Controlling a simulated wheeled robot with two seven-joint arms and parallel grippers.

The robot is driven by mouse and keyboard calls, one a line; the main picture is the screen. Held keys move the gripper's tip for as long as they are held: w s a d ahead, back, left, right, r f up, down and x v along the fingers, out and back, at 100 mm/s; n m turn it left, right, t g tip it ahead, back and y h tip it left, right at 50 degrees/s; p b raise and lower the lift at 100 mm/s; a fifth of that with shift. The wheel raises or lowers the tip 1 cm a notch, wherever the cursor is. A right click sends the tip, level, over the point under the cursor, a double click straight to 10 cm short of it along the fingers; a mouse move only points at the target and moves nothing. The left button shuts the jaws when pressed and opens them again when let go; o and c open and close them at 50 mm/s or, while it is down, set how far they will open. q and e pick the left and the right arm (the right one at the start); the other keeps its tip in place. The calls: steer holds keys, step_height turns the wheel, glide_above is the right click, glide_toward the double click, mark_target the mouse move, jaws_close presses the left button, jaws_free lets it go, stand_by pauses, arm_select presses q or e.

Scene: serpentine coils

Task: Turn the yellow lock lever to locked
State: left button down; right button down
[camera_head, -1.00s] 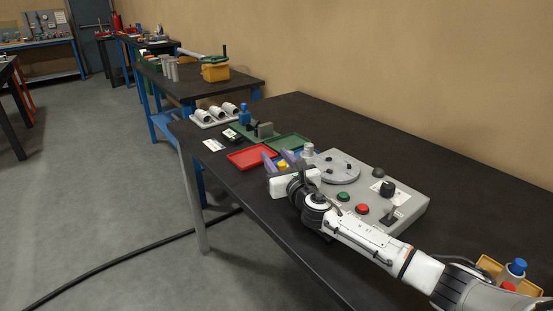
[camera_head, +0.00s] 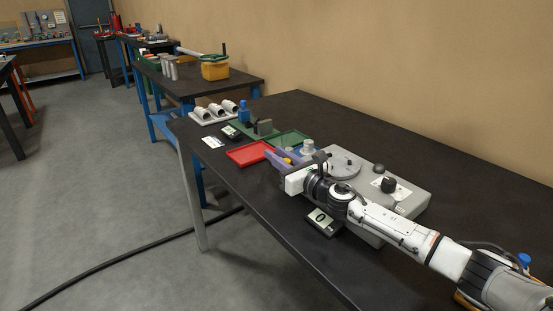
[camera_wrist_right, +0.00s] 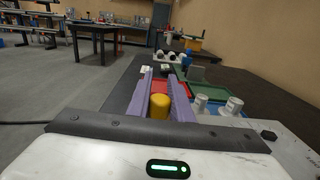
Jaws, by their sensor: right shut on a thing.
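The yellow lever (camera_head: 287,161) shows as a small patch between the purple fingers of my right gripper (camera_head: 281,156). In the right wrist view its rounded yellow end (camera_wrist_right: 159,106) sits between the two purple fingers (camera_wrist_right: 160,88), and the gripper is shut on it. The lever's base and any lock marking are hidden by the gripper. The grey control box (camera_head: 412,203) lies under and behind my right arm, which covers its front buttons. My left gripper is not in view.
A red tray (camera_head: 247,155) and a green tray (camera_head: 290,139) lie just beyond the gripper. The box carries a round grey disc (camera_head: 346,166) and a black knob (camera_head: 389,185). A small display (camera_head: 322,221) is at the box's front. The table's right rear is clear.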

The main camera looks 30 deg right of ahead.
steer(key=shift+s+d+f+n+y+b, duration=0.2)
steer(key=shift+f+n+y+b, duration=0.15)
steer(key=shift+y+b, duration=0.25)
steer(key=shift+s+a+r+n+y+b, duration=0.1)
steer(key=shift+r+n+y+b, duration=0.05)
steer(key=shift+n+y+b, duration=0.3)
steer(key=shift+s+r, duration=0.1)
steer(key=shift+r+y, duration=0.15)
steer(key=shift+y, duration=0.2)
steer(key=c, duration=1.6)
jaws_free()
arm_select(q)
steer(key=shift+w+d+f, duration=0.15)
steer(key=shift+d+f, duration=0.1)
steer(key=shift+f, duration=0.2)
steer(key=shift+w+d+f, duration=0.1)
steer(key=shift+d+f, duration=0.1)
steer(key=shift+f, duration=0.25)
